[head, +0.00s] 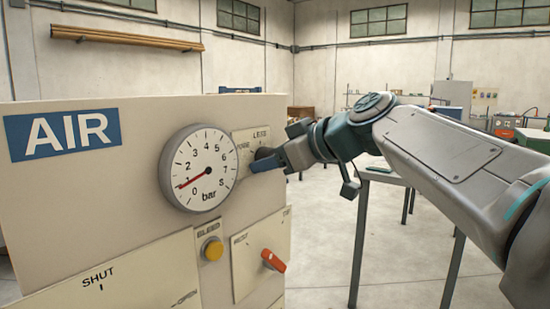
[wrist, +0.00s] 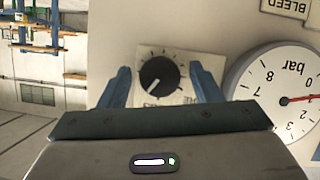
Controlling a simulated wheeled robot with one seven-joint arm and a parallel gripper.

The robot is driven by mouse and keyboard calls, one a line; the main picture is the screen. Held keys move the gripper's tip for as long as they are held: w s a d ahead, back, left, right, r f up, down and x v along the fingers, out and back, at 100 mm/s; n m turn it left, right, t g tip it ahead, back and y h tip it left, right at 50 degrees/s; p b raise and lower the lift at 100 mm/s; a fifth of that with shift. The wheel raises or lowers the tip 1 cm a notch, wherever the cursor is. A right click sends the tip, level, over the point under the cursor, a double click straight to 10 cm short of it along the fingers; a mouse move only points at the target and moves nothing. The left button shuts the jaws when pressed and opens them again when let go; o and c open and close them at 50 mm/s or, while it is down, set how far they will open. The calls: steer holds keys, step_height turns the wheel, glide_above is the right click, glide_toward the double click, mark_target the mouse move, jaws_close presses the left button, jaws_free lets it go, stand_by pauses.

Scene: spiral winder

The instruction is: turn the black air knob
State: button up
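The black knob (wrist: 159,77) sits on a pale square plate with tick marks, and a white pointer line shows on its face. In the head view the knob (head: 264,153) is partly hidden behind my gripper. My gripper (wrist: 160,80) is open, with one blue finger on each side of the knob and a visible gap to it on both sides. The head view shows my gripper (head: 264,163) at the right part of the AIR panel (head: 130,185). I cannot tell how far the fingertips are from the plate.
A round bar gauge (head: 200,168) is just left of the knob, its red needle near 1. Below are a yellow BLEED button (head: 212,249) and a red-orange lever (head: 273,260). A table (head: 385,178) stands behind my arm. Open floor lies right of the panel.

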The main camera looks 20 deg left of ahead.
steer(key=c, duration=0.9)
steer(key=shift+o, duration=0.2)
steer(key=shift+m, duration=0.3)
steer(key=m+g+y+p, duration=0.1)
steer(key=m+g+y, duration=0.1)
steer(key=m, duration=0.4)
steer(key=m+g+y+p, duration=0.1)
steer(key=m+y+p, duration=0.1)
steer(key=m, duration=0.5)
steer(key=m+g+y+p, duration=0.1)
steer(key=m+g+y, duration=0.1)
steer(key=m, duration=0.4)
steer(key=shift+w+d+f+m+g+y, duration=0.15)
steer(key=shift+w+f+m+g+y, duration=0.2)
steer(key=shift+y, duration=0.55)
steer(key=shift+m, duration=0.25)
steer(key=o, duration=1)
steer(key=shift+s, duration=0.1)
